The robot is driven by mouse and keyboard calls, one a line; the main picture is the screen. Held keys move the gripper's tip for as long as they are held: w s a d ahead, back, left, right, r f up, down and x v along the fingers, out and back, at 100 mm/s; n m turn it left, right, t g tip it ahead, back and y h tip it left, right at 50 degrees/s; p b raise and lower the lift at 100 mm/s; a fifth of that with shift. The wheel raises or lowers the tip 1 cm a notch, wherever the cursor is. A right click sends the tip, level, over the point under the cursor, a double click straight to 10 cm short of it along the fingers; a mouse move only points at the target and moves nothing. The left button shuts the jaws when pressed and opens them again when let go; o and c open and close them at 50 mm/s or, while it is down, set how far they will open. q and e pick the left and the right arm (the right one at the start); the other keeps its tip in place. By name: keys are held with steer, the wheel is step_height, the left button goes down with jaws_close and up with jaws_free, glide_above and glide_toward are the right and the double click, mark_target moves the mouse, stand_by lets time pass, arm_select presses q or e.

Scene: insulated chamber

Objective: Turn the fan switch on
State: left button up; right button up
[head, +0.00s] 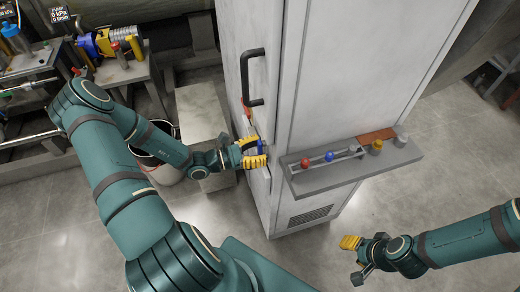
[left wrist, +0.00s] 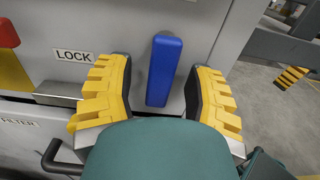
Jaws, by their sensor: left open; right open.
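A blue upright bar handle (left wrist: 164,62) is on the grey cabinet front in the left wrist view. A small piece of it shows in the head view (head: 260,148). My left gripper (head: 253,152) is open, with its yellow fingers on either side of the blue bar; in the left wrist view I see a gap on both sides. No label reading "fan" is legible, so I cannot tell for sure whether this bar is the fan switch. My right gripper (head: 354,258) is open and empty over the floor at the lower right.
The tall white cabinet (head: 360,70) has a black door handle (head: 252,77). A grey shelf (head: 345,172) with coloured knobs juts from its side. A LOCK label (left wrist: 73,56) and a red and yellow part (left wrist: 10,55) lie left of the bar. A cluttered bench (head: 120,70) stands left.

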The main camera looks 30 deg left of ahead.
mark_target(270, 149)
arm_select(q)
steer(key=shift+d, duration=0.1)
jaws_close()
arm_select(e)
steer(key=shift+r, duration=0.1)
